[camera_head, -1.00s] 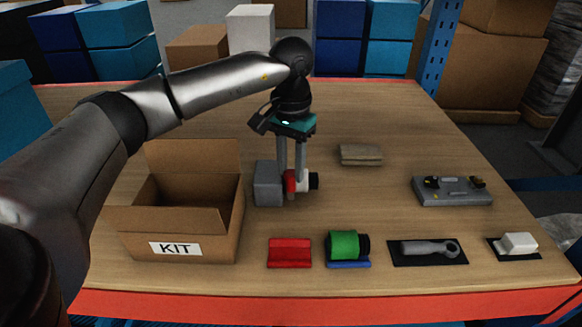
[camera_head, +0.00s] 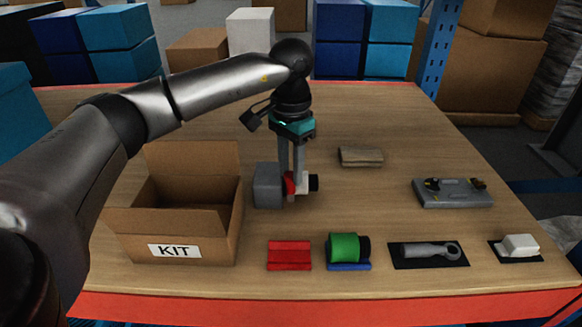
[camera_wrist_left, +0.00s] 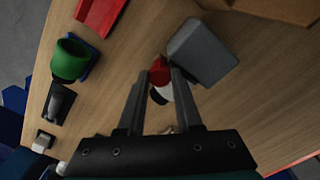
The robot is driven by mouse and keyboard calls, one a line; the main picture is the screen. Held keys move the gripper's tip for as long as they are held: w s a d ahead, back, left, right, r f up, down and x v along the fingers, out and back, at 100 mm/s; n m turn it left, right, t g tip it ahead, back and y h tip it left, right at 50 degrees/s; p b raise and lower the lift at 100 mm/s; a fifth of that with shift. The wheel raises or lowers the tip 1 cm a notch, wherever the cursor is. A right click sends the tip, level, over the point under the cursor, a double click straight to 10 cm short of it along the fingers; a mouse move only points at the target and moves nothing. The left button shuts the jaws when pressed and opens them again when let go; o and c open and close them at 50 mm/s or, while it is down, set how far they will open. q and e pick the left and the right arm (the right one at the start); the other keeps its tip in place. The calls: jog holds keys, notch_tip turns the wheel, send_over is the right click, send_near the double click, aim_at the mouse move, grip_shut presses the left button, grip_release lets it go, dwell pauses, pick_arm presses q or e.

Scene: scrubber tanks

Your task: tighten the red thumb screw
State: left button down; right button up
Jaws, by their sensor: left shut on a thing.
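The red thumb screw (camera_head: 289,183) sits at the right side of a grey block (camera_head: 267,186) on the table, with a white part (camera_head: 302,183) and a black end (camera_head: 314,182) to its right. My left gripper (camera_head: 292,180) reaches down from above and is shut on the red thumb screw. The left wrist view shows the red screw (camera_wrist_left: 159,70) between the fingertips, beside the grey block (camera_wrist_left: 201,51). The fingers hide part of the screw. My right gripper is not in view.
An open KIT box (camera_head: 174,221) stands left of the block. In front lie a red holder (camera_head: 289,254), a green cylinder (camera_head: 343,246), a grey wrench (camera_head: 428,248) and a white piece (camera_head: 519,242). A folded cloth (camera_head: 361,156) and grey plate (camera_head: 453,194) lie behind.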

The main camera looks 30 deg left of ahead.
aim_at(291, 175)
pick_arm(q)
jog(key=c, duration=0.6)
grip_release()
notch_tip(291, 175, up, 15)
jog(key=shift+r+p, duration=0.2)
jog(key=shift+p, duration=0.85)
